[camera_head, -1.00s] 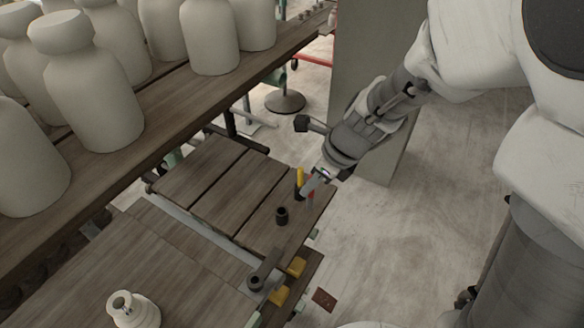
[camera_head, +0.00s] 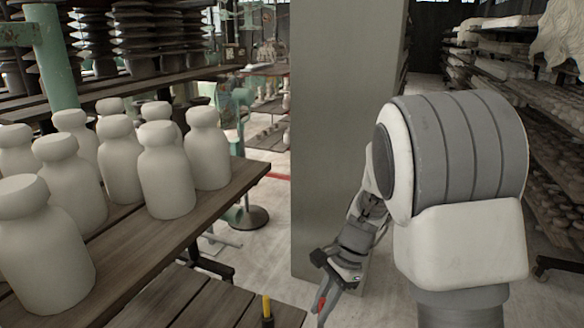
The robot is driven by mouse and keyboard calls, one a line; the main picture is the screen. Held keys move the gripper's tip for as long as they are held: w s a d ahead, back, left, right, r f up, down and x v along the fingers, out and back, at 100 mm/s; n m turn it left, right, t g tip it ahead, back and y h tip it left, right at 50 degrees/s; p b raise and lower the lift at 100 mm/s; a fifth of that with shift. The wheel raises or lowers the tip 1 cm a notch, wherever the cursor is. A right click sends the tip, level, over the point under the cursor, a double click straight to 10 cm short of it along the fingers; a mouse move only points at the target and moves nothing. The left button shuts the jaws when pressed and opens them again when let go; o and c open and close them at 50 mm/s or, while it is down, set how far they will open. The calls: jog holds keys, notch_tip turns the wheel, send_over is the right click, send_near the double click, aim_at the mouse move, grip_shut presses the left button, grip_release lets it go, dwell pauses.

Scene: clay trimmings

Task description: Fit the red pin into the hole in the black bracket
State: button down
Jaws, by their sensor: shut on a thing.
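My gripper (camera_head: 326,299) is at the bottom of the head view, right of centre, pointing down. It is shut on the red pin (camera_head: 320,304), of which a small red part shows at the fingers. The pin's lower end is hidden or cut off by the frame's edge. The black bracket is not in view now, so I cannot tell where the pin is relative to its hole.
A yellow peg (camera_head: 266,306) stands upright on the wooden table (camera_head: 205,300), left of my gripper. Large pale jars (camera_head: 165,170) crowd a raised wooden shelf at left. A grey pillar (camera_head: 340,130) stands behind my arm. Loaded racks line the right.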

jog(key=w+d+f+n+g+h, duration=0.2)
jog(key=d+f+n+h, duration=0.2)
jog(key=n, duration=0.8)
jog(key=d+f, duration=0.2)
jog(key=d, duration=0.2)
jog(key=shift+w+f, duration=0.3)
jog(key=shift+s, duration=0.1)
